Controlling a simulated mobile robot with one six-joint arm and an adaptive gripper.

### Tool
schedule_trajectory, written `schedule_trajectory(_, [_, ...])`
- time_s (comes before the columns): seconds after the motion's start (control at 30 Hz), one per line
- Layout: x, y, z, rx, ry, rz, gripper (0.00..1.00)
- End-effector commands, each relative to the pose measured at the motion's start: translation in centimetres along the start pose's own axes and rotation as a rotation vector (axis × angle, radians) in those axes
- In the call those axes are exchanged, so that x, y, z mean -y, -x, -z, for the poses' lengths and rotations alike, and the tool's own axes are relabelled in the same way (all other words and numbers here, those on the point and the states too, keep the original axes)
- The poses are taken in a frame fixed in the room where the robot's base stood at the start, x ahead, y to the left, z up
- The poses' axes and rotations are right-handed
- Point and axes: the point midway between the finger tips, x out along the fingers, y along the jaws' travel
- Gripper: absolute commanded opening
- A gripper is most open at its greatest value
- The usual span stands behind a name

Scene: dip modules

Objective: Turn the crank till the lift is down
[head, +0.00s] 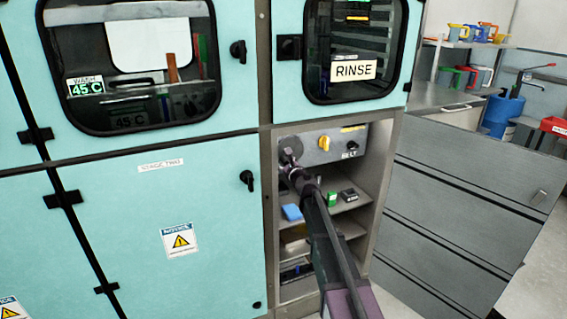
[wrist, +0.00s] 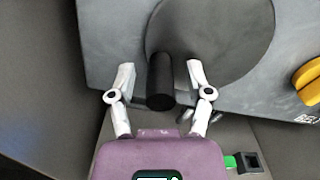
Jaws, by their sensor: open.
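The crank shows in the wrist view as a grey round disc (wrist: 225,38) on a grey panel, with a black cylindrical handle (wrist: 160,82) sticking out towards the camera. My gripper (wrist: 160,67) is open, with one pale finger on each side of the handle. A small gap shows on both sides, so the fingers look apart from it. In the head view the crank disc (head: 290,147) is at the left of the panel, and my gripper (head: 295,176) is just below it, mostly hiding the handle. I cannot make out the lift for sure in either view.
The shelf below holds a blue block (head: 292,212), a green block (head: 332,199) and a black box (head: 348,195). Teal washer doors (head: 215,220) stand left; a grey cabinet (head: 450,190) stands right.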

Motion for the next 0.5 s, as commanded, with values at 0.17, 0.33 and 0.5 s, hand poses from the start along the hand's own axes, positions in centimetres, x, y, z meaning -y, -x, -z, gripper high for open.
schedule_trajectory(0.17, [0.0, 0.3, 0.0, 0.000, 0.000, 0.000, 0.65])
schedule_trajectory(0.33, [0.0, 1.4, 0.0, 0.000, 0.000, 0.001, 0.65])
schedule_trajectory(0.5, [-0.1, 3.6, 0.0, 0.000, 0.000, 0.001, 0.65])
